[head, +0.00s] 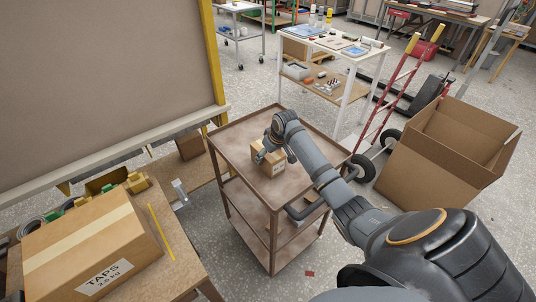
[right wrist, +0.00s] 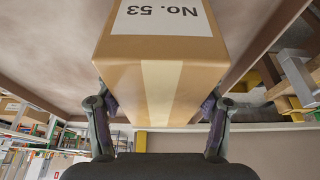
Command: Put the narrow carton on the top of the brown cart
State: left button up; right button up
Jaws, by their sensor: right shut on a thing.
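The narrow carton (head: 270,163) is a small brown box with a white label, over the top shelf of the brown cart (head: 232,142). In the right wrist view the carton (right wrist: 160,62) shows a "No. 53" label and a pale tape strip. My right gripper (right wrist: 160,112) has one finger on each side of it and is shut on it. In the head view my right gripper (head: 264,152) reaches down onto the carton from the right. I cannot tell whether the carton's base touches the shelf. My left gripper is not in view.
A large TAPS box (head: 85,250) stands on a workbench at the lower left. A big open cardboard box (head: 440,150) and a red hand truck (head: 395,95) are to the right. A white table (head: 345,50) stands behind. The cart top around the carton is bare.

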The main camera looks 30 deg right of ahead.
jog(key=o, duration=1.5)
jog(key=shift+o, duration=0.2)
jog(key=b+v, duration=0.1)
jog(key=v, duration=1.1)
jog(key=shift+r, duration=0.1)
